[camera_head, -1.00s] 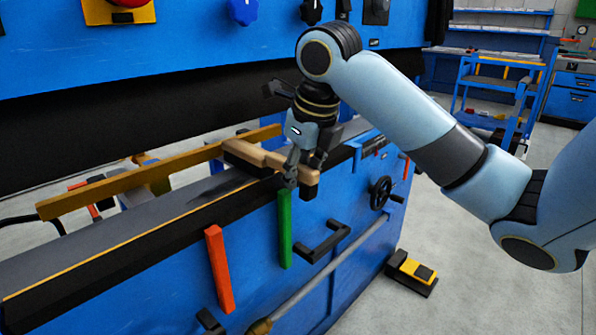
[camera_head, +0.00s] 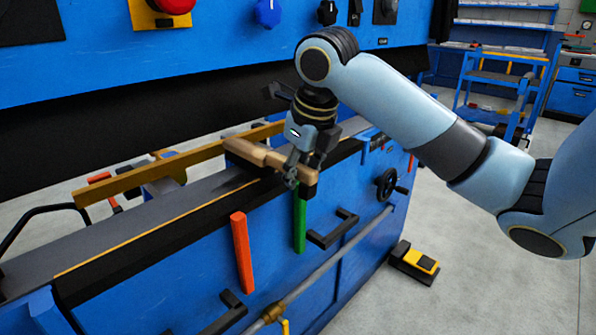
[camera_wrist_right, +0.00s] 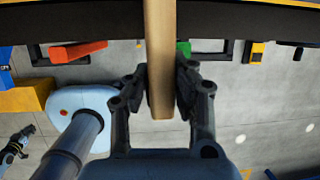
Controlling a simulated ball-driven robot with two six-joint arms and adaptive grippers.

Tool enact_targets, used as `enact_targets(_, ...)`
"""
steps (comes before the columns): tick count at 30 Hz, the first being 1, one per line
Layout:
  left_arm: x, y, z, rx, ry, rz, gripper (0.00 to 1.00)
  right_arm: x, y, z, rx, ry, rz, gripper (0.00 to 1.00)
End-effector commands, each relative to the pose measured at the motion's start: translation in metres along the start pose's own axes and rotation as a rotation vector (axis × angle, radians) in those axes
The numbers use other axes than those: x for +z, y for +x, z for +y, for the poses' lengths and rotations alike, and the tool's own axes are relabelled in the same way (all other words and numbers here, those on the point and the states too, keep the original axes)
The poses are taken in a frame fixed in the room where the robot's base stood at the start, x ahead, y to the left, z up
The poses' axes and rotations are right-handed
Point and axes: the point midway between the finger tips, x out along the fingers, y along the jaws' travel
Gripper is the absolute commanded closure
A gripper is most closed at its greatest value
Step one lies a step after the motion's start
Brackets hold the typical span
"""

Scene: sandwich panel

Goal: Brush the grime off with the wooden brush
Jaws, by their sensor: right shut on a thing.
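The wooden brush (camera_head: 262,154) has a pale handle and a darker block-shaped head at its left end. My right gripper (camera_head: 298,170) is shut on the handle, over the front edge of the machine's bed. The brush head is low over the grey bed (camera_head: 150,218); I cannot tell whether it touches. In the right wrist view the handle (camera_wrist_right: 160,75) runs upright between the fingers (camera_wrist_right: 160,92). A faint dark patch lies on the bed left of the brush head; I cannot tell grime from shadow. My left gripper is not in view.
A long yellow-brown bar (camera_head: 165,172) runs behind the bed. Orange (camera_head: 242,252) and green (camera_head: 299,225) handles stick out at the blue front, with a black handwheel (camera_head: 388,184) further right. A yellow-black pedal (camera_head: 414,262) stands on the floor. The blue upper panel overhangs the bed.

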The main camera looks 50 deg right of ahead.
Motion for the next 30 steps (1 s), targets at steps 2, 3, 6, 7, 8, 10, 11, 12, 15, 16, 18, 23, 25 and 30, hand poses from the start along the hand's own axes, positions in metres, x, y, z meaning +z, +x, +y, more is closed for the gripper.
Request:
enact_targets(2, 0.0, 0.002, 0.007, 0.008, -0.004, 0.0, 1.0, 0.001, 0.001, 0.006, 0.004, 0.0, -0.002, 1.0)
enact_targets(3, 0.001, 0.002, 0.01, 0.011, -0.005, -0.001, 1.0, 0.001, 0.0, 0.01, 0.005, 0.0, -0.002, 1.0)
enact_targets(6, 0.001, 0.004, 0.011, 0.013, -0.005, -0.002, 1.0, 0.001, 0.0, 0.019, 0.005, -0.001, -0.002, 1.0)
enact_targets(7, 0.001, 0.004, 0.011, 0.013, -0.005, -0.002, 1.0, 0.001, -0.001, 0.021, 0.006, 0.0, -0.001, 1.0)
enact_targets(8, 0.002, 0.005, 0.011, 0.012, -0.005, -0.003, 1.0, 0.002, -0.001, 0.024, 0.005, 0.001, -0.002, 1.0)
enact_targets(10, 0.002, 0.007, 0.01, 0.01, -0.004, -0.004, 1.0, 0.002, -0.001, 0.03, 0.005, 0.0, -0.001, 1.0)
enact_targets(11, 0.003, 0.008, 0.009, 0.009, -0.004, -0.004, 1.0, 0.002, -0.001, 0.033, 0.005, 0.0, -0.002, 1.0)
enact_targets(12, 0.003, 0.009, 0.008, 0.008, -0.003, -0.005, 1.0, 0.002, -0.002, 0.036, 0.006, -0.001, -0.002, 1.0)
enact_targets(15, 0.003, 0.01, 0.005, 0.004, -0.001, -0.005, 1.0, 0.003, -0.003, 0.041, 0.005, 0.0, -0.001, 1.0)
enact_targets(16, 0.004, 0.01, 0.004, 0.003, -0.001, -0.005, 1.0, 0.003, -0.003, 0.042, 0.004, 0.0, -0.001, 1.0)
enact_targets(18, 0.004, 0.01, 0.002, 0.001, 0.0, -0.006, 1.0, 0.003, -0.004, 0.043, 0.002, 0.0, -0.001, 1.0)
enact_targets(23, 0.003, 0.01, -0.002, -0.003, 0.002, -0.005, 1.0, 0.003, -0.004, 0.043, 0.001, 0.0, 0.0, 1.0)
enact_targets(25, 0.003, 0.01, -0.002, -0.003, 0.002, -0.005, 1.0, 0.003, -0.004, 0.042, 0.001, 0.0, -0.001, 1.0)
enact_targets(30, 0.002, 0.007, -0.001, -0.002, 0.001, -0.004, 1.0, 0.003, -0.004, 0.041, 0.0, 0.002, 0.0, 1.0)
